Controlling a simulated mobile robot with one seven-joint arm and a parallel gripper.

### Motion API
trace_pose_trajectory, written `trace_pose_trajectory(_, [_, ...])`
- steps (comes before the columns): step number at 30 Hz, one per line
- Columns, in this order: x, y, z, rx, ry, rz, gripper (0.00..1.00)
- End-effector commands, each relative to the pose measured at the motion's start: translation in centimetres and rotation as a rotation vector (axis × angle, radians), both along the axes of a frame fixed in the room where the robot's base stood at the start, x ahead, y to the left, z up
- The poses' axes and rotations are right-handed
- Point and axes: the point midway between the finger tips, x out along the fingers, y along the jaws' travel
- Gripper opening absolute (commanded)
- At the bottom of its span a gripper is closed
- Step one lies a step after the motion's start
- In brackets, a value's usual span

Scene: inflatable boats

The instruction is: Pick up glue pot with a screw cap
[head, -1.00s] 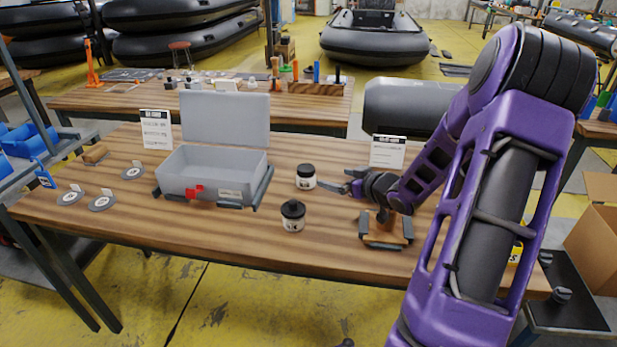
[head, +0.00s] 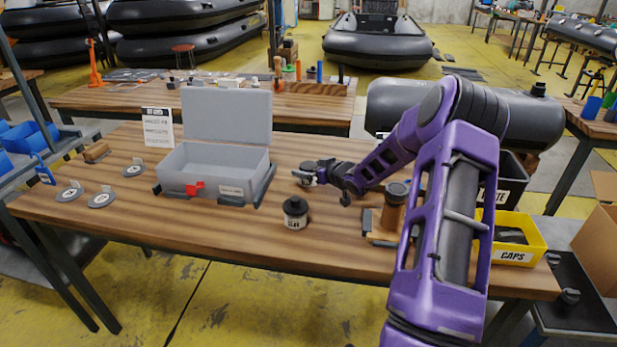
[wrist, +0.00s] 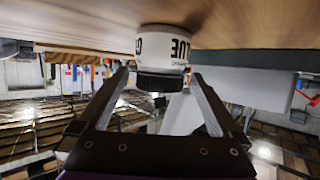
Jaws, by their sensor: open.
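A glue pot (head: 306,181) with a plain black screw cap stands on the wooden workbench, right of the grey case; my gripper partly hides it in the head view. In the wrist view, which is upside down, this white pot (wrist: 163,46) shows "GLUE" lettering and its black cap. My gripper (head: 315,170) is open at the pot; in the wrist view its fingers (wrist: 160,78) lie either side of the cap, with no clear contact. A second pot (head: 295,221) with a white label and a taller, knobbed black cap stands nearer the front edge.
The open grey case (head: 213,183) with a raised lid is left of the pots. A brown cylinder on a small stand (head: 393,210) and a yellow CAPS bin (head: 520,255) are to the right. The front bench strip is mostly clear.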

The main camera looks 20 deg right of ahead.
Motion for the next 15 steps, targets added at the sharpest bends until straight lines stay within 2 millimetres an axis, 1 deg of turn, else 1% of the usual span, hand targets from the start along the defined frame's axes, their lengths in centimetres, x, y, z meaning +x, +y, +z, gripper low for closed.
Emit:
trace_pose_trajectory(1, [0.7,0.2,-0.4,0.001,-0.001,0.002,1.0])
trace_pose_trajectory(4, [1.5,0.3,-0.7,0.0,0.0,0.0,1.0])
trace_pose_trajectory(11, [1.7,0.3,-0.7,0.0,0.0,-0.001,1.0])
trace_pose_trajectory(12, [1.7,0.3,-0.7,0.0,0.0,-0.001,0.98])
trace_pose_trajectory(14, [1.7,0.3,-0.7,0.0,0.0,-0.001,0.87])
trace_pose_trajectory(15, [1.7,0.3,-0.7,0.0,0.0,-0.001,0.8])
